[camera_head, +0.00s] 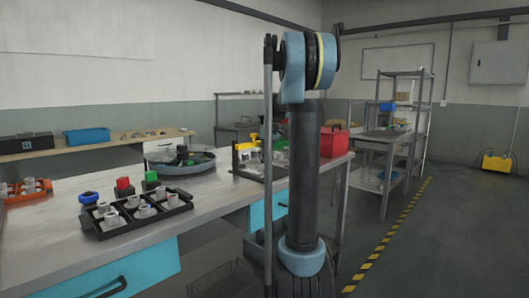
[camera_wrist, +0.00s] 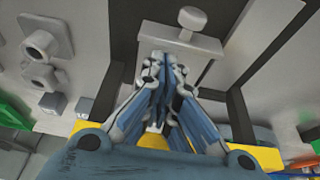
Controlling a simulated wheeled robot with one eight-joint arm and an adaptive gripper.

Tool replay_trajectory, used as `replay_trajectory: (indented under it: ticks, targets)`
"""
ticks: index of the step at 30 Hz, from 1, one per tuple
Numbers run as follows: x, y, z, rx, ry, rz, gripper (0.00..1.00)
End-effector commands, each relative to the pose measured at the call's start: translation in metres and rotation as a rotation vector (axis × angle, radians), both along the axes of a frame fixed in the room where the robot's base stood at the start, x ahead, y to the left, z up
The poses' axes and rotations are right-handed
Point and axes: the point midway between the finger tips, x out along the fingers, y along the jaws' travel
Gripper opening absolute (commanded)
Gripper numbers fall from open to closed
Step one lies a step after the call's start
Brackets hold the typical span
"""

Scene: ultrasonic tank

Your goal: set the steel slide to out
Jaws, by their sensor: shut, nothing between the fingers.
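In the wrist view, a pale steel plate (camera_wrist: 178,42) with a round knob (camera_wrist: 192,17) lies between two dark rails; it looks like the steel slide. My gripper (camera_wrist: 163,62) is shut and empty, with its fingertips at the plate's near edge, below the knob in the picture. I cannot tell whether the fingertips touch the plate. In the head view I cannot make out the slide or my gripper; my arm stands across the middle and hides part of the bench.
In the wrist view, grey ring fittings (camera_wrist: 40,45) lie left of the rails. In the head view, the bench (camera_head: 40,245) carries a black tray (camera_head: 160,224) of fittings, a round basin (camera_head: 190,168) and a red box (camera_head: 334,142). Open floor lies right, beyond striped tape (camera_head: 392,232).

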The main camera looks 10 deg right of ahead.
Motion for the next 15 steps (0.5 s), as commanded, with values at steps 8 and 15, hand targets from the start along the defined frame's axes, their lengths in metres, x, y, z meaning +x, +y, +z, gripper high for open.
replay_trajectory:
  ticks: [8, 15]
  targets:
    - [0.0018, 0.0017, -0.0064, 0.000, 0.000, 0.000, 0.00]
    - [0.0005, 0.0007, -0.0063, 0.000, 0.000, 0.000, 0.00]
